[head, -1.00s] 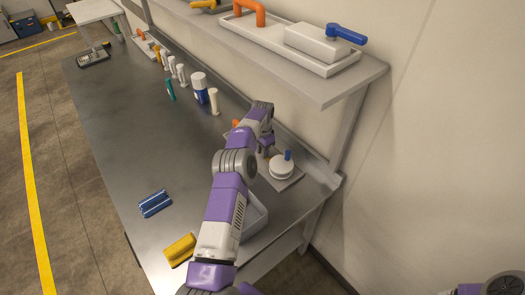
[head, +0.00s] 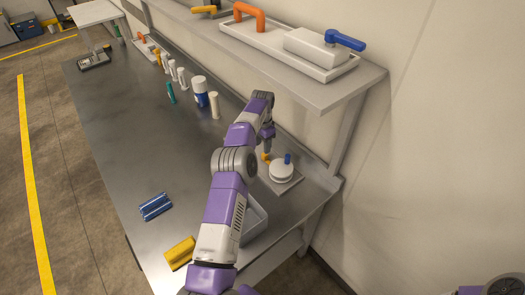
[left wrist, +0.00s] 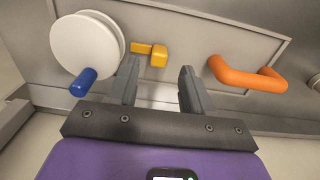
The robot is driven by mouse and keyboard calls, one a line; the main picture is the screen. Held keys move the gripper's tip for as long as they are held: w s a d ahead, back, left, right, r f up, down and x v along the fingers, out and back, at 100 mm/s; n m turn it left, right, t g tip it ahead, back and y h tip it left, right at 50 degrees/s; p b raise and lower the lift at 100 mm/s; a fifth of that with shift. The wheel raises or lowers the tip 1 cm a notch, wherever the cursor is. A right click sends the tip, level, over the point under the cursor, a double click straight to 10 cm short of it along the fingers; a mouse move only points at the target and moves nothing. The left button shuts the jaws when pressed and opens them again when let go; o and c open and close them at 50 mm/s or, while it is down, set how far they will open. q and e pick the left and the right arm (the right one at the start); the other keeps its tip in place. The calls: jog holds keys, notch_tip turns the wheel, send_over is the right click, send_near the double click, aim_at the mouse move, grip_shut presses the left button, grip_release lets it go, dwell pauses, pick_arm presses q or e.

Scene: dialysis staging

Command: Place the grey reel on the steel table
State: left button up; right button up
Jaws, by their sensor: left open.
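A pale, whitish-grey round reel (head: 281,171) with a blue peg stands on a grey panel (head: 290,186) on the steel table (head: 130,135), by the wall. In the left wrist view the reel (left wrist: 82,45) is at upper left, left of the fingers, with its blue peg pointing toward the camera. My left gripper (head: 267,148) is just beyond the reel in the head view, partly hidden by its own arm. The left wrist view shows its fingers (left wrist: 159,82) apart with nothing between them. My right gripper is not visible.
A yellow block (left wrist: 157,55) and an orange handle (left wrist: 245,76) are on the panel near the fingers. A shelf (head: 315,85) overhangs the back. Bottles (head: 200,92) line the table's rear. A blue item (head: 155,206), a yellow item (head: 180,253) and a grey bin (head: 255,222) are nearer. Mid-table is clear.

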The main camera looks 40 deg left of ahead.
pick_arm(q)
notch_tip(320, 180, up, 6)
jog(key=shift+f+p, duration=0.1)
jog(key=shift+p, duration=0.65)
jog(key=shift+s, duration=0.1)
